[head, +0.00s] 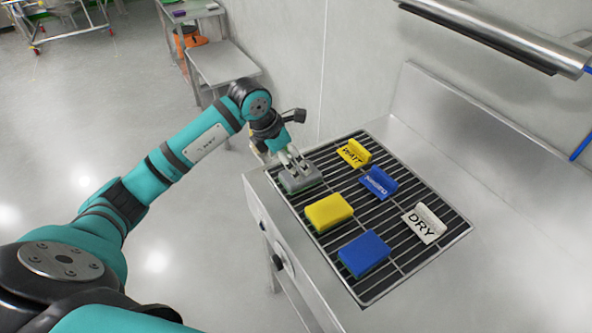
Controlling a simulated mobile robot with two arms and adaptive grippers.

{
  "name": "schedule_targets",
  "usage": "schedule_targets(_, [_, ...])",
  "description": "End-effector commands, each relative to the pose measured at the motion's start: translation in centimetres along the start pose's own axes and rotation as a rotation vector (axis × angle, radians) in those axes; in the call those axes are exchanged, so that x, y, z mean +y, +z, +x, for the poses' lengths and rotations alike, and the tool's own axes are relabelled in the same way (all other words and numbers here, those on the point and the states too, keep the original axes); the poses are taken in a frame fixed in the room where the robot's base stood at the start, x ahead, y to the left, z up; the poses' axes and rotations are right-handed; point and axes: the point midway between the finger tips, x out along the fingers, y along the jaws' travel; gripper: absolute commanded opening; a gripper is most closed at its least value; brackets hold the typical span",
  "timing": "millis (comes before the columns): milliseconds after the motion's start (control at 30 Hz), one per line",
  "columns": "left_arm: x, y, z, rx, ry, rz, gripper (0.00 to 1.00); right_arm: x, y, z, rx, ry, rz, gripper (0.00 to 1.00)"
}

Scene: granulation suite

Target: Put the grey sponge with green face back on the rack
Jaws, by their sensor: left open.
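The grey sponge with green face (300,182) rests on the far left part of the black wire rack (408,262), grey side up with a green edge showing below. My left gripper (293,163) is right over it, with its fingertips at the sponge's top. It is open. Whether the fingers touch the sponge cannot be told. My right gripper is not in view.
On the rack are a yellow sponge (328,213), a blue sponge (364,254), and yellow (354,153), blue (378,183) and white "DRY" (424,223) signs. The steel counter (450,160) has a raised back. A small steel table (222,63) stands behind.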

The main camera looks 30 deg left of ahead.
Motion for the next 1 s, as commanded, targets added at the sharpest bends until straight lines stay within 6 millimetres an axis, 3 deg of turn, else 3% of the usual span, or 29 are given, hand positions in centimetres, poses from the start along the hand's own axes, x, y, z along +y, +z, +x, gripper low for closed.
schedule_targets(100, [0.1,0.0,-2.3,-0.002,0.004,0.002,0.89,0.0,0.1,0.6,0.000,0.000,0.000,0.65])
schedule_targets(300, [0.0,0.0,-4.4,0.000,0.001,0.000,0.89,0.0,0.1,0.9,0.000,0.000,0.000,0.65])
schedule_targets(1000, [0.0,0.0,-4.8,0.001,-0.001,-0.001,0.89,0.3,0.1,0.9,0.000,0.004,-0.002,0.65])
